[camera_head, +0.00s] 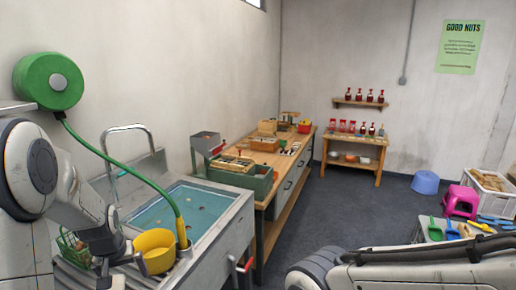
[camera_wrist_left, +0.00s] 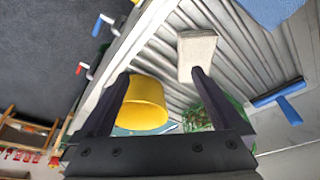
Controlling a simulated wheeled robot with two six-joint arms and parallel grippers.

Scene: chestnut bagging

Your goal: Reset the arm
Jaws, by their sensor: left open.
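My left gripper (camera_head: 117,266) hangs low at the left in the head view, beside a yellow bucket (camera_head: 156,250) and a green wire basket (camera_head: 73,248). In the left wrist view the two dark fingers of the left gripper (camera_wrist_left: 160,88) are spread wide with nothing held between them. The yellow bucket (camera_wrist_left: 146,105) shows past the left finger, and part of the green basket (camera_wrist_left: 208,104) shows past the right one. My right arm (camera_head: 400,268) crosses the lower right of the head view. Its gripper cannot be made out.
A water-filled sink (camera_head: 242,202) stands behind the bucket. A wooden workbench (camera_head: 290,165) runs along the wall. The floor (camera_head: 318,215) is clear in the middle.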

